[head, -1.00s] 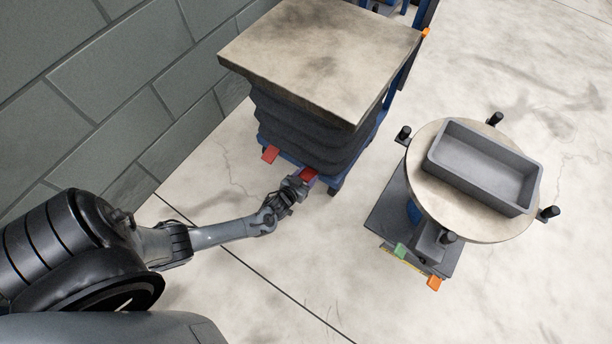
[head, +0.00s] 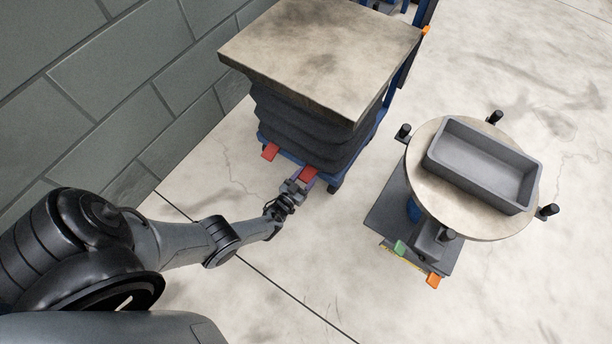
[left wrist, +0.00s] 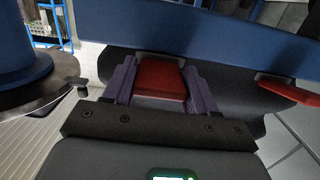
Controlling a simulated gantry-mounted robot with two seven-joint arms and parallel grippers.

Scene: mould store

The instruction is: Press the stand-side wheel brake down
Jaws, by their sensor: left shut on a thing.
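The stand-side wheel brake is a red pedal (head: 307,175) low on the front of the blue lift table, on the side nearer the round-topped stand (head: 415,172). My left gripper (head: 298,185) is at this pedal. In the left wrist view the red pedal (left wrist: 160,78) lies between the purple fingers of my left gripper (left wrist: 156,85), which is shut on it. Part of the pedal is hidden by the gripper in the head view. A second red pedal (head: 270,153) sticks out further left; it also shows in the left wrist view (left wrist: 288,90). My right gripper is not in view.
The lift table has a stone-coloured top (head: 320,55) over dark bellows (head: 300,125). A grey open tray (head: 482,165) sits on the stand. The stand's base carries a green pedal (head: 400,248) and an orange one (head: 433,281). A block wall (head: 120,70) is left; floor is clear in front.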

